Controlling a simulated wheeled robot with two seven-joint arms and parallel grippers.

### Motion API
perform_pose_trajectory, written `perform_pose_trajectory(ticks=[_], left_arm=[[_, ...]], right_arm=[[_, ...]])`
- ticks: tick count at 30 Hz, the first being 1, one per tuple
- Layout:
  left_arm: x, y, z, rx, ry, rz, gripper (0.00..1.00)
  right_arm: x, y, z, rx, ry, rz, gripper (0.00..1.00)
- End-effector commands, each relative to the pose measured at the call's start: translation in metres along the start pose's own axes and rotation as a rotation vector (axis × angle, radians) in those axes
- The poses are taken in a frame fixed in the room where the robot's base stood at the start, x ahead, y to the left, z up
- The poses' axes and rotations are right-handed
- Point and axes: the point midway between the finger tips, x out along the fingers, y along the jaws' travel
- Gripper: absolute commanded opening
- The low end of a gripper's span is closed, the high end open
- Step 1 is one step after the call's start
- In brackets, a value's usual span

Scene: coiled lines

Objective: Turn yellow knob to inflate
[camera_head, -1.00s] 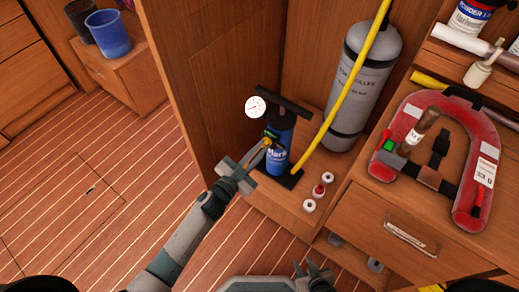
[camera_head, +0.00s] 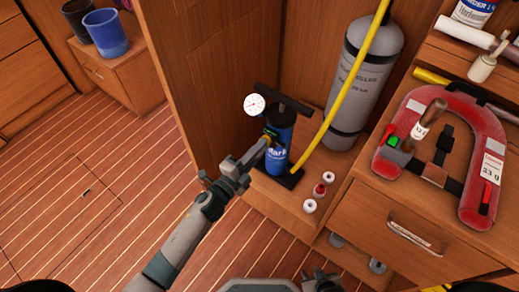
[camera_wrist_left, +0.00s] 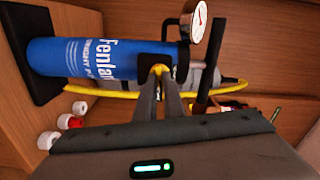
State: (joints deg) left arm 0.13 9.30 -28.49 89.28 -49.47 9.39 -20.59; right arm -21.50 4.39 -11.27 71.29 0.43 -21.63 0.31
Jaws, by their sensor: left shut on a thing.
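The blue pump (camera_head: 283,130) stands upright on its black foot, with a black T-handle on top and a white round gauge (camera_head: 254,104) at its upper left. The yellow knob (camera_wrist_left: 158,70) is on the pump's side and shows between my left fingertips in the left wrist view. My left gripper (camera_head: 266,143) is shut on the yellow knob; its fingers hide most of the knob in the head view. In the left wrist view the pump lies sideways in the picture. My right gripper (camera_head: 324,282) is low at the bottom edge, partly cut off, away from the pump.
A yellow hose (camera_head: 345,95) rises from the pump's foot past a grey cylinder (camera_head: 362,85). Small red and white caps (camera_head: 319,190) sit beside the foot. A red horseshoe-shaped lifejacket (camera_head: 405,115) lies on the drawer unit at right. Open floor is at left.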

Motion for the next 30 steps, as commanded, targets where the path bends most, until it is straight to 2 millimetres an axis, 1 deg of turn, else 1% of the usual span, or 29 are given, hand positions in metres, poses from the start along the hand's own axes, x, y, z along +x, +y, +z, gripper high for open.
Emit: perform_pose_trajectory(ticks=[3,10,15,26,27,29,30], left_arm=[[-0.0004,0.0023,0.0002,0.084,0.000,0.001,0.00],[-0.0004,0.0025,0.0001,0.190,0.000,0.002,0.00],[-0.0004,0.0023,-0.0001,0.221,0.000,0.002,0.00],[-0.0005,0.0023,-0.0001,0.227,0.000,0.002,0.00],[-0.0005,0.0023,-0.0001,0.227,0.000,0.003,0.11],[-0.0005,0.0023,-0.0001,0.227,0.000,0.002,0.25],[-0.0005,0.0023,-0.0001,0.226,0.000,0.002,0.27]], right_arm=[[0.0018,0.0022,0.0047,0.001,-0.020,0.002,0.31],[0.0017,0.0045,0.0095,0.003,-0.047,0.005,0.31],[0.0015,0.0049,0.0102,0.004,-0.053,0.005,0.31],[0.0013,0.0049,0.0103,0.004,-0.054,0.005,0.31],[0.0013,0.0049,0.0103,0.004,-0.054,0.005,0.31],[0.0013,0.0049,0.0104,0.004,-0.054,0.005,0.31],[0.0013,0.0049,0.0104,0.004,-0.054,0.006,0.31]])
